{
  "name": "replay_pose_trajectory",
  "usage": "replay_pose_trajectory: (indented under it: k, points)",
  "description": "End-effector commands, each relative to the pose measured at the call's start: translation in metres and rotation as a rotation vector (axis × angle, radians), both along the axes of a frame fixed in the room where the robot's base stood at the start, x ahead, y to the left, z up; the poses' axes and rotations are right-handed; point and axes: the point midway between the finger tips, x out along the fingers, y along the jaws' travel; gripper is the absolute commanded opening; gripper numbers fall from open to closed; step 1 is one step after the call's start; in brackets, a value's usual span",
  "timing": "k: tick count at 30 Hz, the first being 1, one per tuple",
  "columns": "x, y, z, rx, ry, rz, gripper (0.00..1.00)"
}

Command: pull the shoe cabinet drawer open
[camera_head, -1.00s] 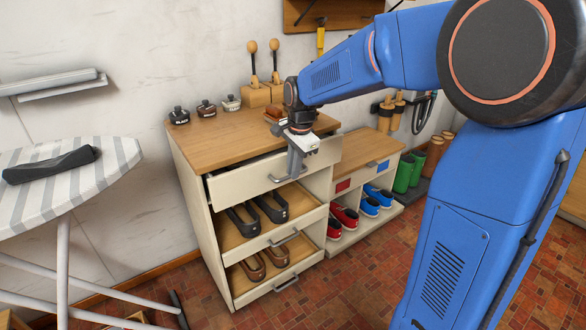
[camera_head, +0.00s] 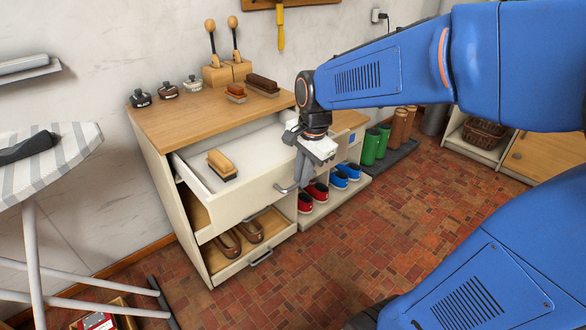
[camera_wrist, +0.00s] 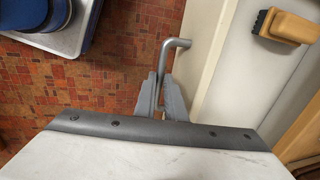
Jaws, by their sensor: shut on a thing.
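The shoe cabinet (camera_head: 170,195) stands against the wall with a wooden top. Its top drawer (camera_head: 250,200) is pulled well out, showing a white inside with a wooden brush (camera_head: 222,165) lying in it. My gripper (camera_head: 301,180) is at the drawer's front, shut on the grey bar handle (camera_head: 286,189). In the wrist view the fingers (camera_wrist: 160,95) close around the handle (camera_wrist: 175,43), whose bent end sticks out beyond them. The brush also shows in the wrist view (camera_wrist: 287,27). Part of the drawer front is hidden behind my gripper.
A lower drawer (camera_head: 262,256) with brown shoes is also out. Red shoes (camera_head: 312,195), blue shoes (camera_head: 346,175) and green boots (camera_head: 375,145) stand to the right. An ironing board (camera_head: 55,165) is at the left. The tiled floor in front is clear.

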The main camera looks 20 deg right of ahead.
Motion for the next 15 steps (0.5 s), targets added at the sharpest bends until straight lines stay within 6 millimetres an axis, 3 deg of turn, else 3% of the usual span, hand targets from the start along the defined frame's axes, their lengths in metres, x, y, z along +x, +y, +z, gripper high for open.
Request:
replay_pose_trajectory:
  k: [15]
  points:
    - [-0.0071, -0.0026, 0.0006, 0.000, -0.001, -0.001, 0.00]
